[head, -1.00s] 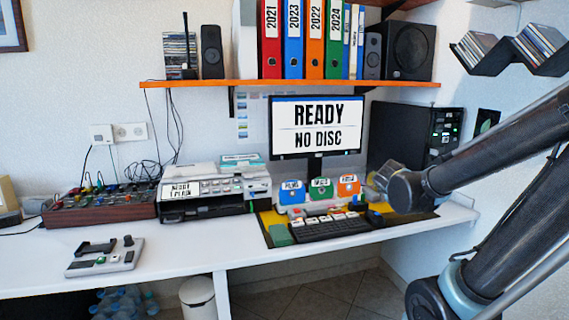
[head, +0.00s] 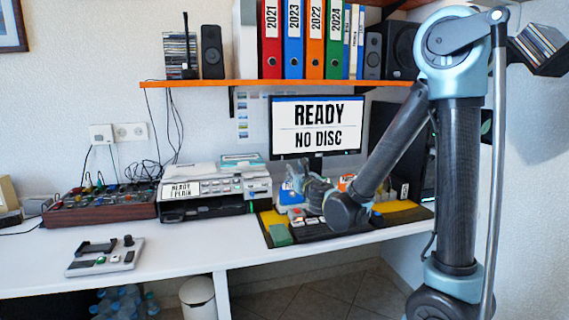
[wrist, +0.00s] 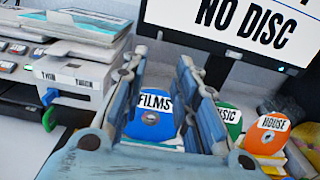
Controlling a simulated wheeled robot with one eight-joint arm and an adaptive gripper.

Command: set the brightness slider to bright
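I cannot make out a labelled brightness slider in either view. A small grey control panel (head: 105,257) with a dark bar, buttons and a knob lies on the desk at the front left. A mixer-like box (head: 100,208) with several coloured knobs stands behind it; its details are too small to read. My gripper (head: 298,178) is in front of the monitor, over the disc boxes, well to the right of both.
The monitor (head: 317,127) reads READY, NO DISC. A printer (head: 215,190) stands left of my gripper. An orange shelf (head: 250,83) with binders hangs above. The white desk (head: 190,255) is clear at the front middle.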

